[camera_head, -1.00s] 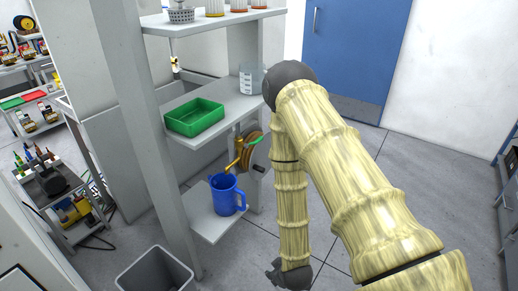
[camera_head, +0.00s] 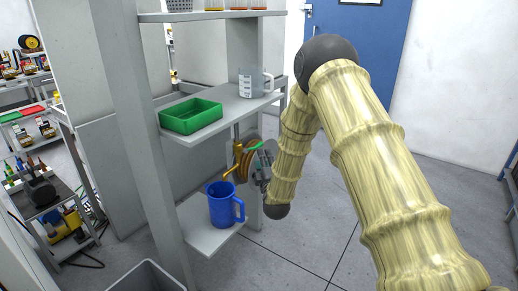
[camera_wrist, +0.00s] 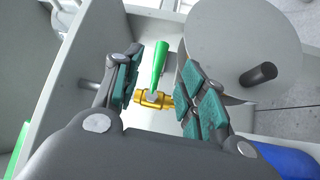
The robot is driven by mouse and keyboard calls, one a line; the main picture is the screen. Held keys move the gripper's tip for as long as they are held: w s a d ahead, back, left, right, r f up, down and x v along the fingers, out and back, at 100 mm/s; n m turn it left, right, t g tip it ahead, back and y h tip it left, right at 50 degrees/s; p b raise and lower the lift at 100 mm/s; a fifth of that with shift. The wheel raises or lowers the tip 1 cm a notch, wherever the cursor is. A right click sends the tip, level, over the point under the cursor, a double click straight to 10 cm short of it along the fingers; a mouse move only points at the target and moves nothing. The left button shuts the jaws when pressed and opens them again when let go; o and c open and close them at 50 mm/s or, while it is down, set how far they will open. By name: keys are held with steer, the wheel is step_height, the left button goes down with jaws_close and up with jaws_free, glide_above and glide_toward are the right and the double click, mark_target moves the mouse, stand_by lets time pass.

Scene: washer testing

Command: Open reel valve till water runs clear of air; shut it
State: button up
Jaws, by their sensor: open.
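The reel valve shows in the wrist view as a brass body (camera_wrist: 153,98) with a green lever handle (camera_wrist: 160,66). The lever stands between the two teal-padded fingers of my open gripper (camera_wrist: 162,88), with visible gaps on both sides. In the head view my gripper (camera_head: 264,172) is beside the hose reel (camera_head: 248,158), at its right, and partly covers it. The brass spout (camera_head: 231,172) points down above a blue jug (camera_head: 222,207) on the lower shelf. The jug also shows at the wrist view's lower right (camera_wrist: 287,160). I see no water running.
The reel's grey disc (camera_wrist: 232,45) with a black crank knob (camera_wrist: 258,74) is close to my right finger. A green tray (camera_head: 191,117) and a clear measuring jug (camera_head: 254,83) stand on the shelf above. A grey bin (camera_head: 148,276) is at front. Floor to the right is clear.

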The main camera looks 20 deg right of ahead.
mark_target(259, 146)
steer(key=x, duration=0.9)
steer(key=shift+w+d, duration=0.1)
steer(key=shift+w, duration=0.1)
jaws_close()
